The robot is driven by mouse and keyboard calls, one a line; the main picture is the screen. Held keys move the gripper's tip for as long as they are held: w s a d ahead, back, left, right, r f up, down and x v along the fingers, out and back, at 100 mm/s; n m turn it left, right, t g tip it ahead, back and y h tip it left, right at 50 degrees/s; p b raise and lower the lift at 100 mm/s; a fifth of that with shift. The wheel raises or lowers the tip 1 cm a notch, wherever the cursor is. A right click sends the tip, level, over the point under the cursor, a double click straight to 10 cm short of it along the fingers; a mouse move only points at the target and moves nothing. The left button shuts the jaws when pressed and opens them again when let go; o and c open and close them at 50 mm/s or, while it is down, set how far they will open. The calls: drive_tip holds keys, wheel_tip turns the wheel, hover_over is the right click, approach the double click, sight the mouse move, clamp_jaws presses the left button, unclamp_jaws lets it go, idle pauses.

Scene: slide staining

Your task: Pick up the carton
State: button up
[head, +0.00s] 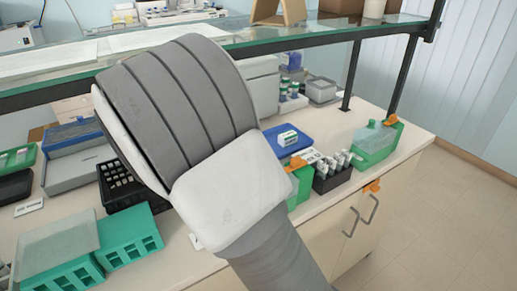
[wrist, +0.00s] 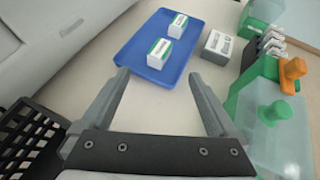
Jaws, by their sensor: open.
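Two small white cartons with green bands rest on a blue tray. The nearer carton (wrist: 160,53) is at the tray's near edge in the wrist view, and the farther carton (wrist: 178,25) is behind it. In the head view a white and green carton (head: 287,138) shows on the blue tray (head: 303,145). My gripper (wrist: 158,75) is open and empty, its fingers pointing toward the tray, with the nearer carton beyond and between the fingertips. In the head view my arm hides the gripper.
A grey-white box (wrist: 217,46) stands right of the tray. Green containers with orange clips (wrist: 275,115) line the right side. A black basket (wrist: 30,135) is at lower left. A glass shelf (head: 300,36) spans above the counter. Bare counter (wrist: 155,105) lies between the fingers.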

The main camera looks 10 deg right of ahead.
drive_tip(key=b+x, duration=0.1)
drive_tip(key=x, duration=0.9)
drive_tip(key=shift+d+f+b, duration=0.1)
drive_tip(key=shift+d+b, duration=0.05)
drive_tip(key=shift+b, duration=0.2)
drive_tip(key=shift+b+x, duration=0.6)
drive_tip(key=shift+x, duration=2.15)
drive_tip(key=shift+s, duration=0.1)
clamp_jaws()
